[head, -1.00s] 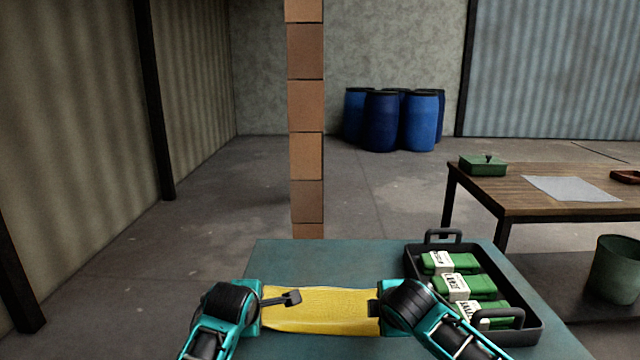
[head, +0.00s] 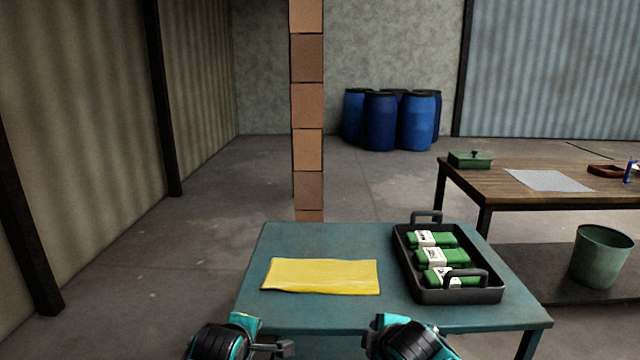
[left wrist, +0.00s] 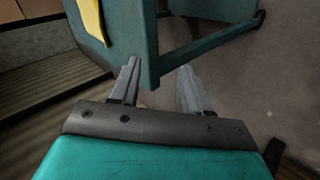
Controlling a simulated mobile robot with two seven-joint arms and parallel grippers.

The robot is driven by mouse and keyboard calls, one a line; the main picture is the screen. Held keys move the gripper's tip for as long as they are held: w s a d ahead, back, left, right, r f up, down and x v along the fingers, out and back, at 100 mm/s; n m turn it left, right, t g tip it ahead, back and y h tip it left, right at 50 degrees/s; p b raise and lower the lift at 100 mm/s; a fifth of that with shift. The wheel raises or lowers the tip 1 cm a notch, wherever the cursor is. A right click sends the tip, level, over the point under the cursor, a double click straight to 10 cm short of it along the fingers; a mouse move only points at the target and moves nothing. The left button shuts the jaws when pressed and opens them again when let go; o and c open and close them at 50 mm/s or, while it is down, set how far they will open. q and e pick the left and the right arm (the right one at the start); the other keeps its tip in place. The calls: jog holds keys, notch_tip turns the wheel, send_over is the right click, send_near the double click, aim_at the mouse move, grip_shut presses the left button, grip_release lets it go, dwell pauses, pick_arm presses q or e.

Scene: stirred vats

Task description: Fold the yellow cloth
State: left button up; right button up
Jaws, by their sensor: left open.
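The yellow cloth (head: 320,276) lies flat on the teal table (head: 345,238) as a wide rectangle, left of the tray. A corner of it also shows in the left wrist view (left wrist: 92,18). My left gripper (head: 284,347) is at the bottom of the head view, in front of the table's near edge and apart from the cloth. In the left wrist view my left gripper (left wrist: 158,85) is open, with nothing between its fingers. My right arm ends at the bottom of the head view, near the table's front edge; its fingertips are hard to make out.
A dark tray (head: 478,296) with handles holds several green-and-white packs (head: 441,258) on the table's right side. A wooden bench (head: 520,196) and a green bin (head: 601,256) stand to the right. A brick-like column (head: 308,150) rises behind the table. Blue barrels (head: 381,122) stand far back.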

pick_arm(q)
jog(key=s+a+f+m+p, duration=0.1)
jog(key=s+m+p, duration=0.3)
jog(key=s+m, duration=0.5)
jog(key=s+a+m+t+h+p, duration=0.1)
jog(key=s+m+p, duration=0.3)
jog(key=s, duration=1.4)
jog(key=a+m, duration=0.1)
jog(key=m, duration=0.3)
jog(key=shift+s+a+f+m+h, duration=0.3)
jog(key=shift+a+f+m, duration=0.05)
jog(key=shift+f+m, duration=0.05)
pick_arm(e)
jog(key=s+d+f+m+t, duration=0.1)
jog(key=s+d+m, duration=0.2)
jog(key=s+m, duration=0.4)
jog(key=s+d+f+m+t, duration=0.1)
jog(key=s+d+m, duration=0.2)
jog(key=s, duration=1.7)
jog(key=m, duration=0.3)
jog(key=shift+d+m+y, duration=0.35)
jog(key=shift+m+y, duration=0.05)
jog(key=shift+a, duration=0.1)
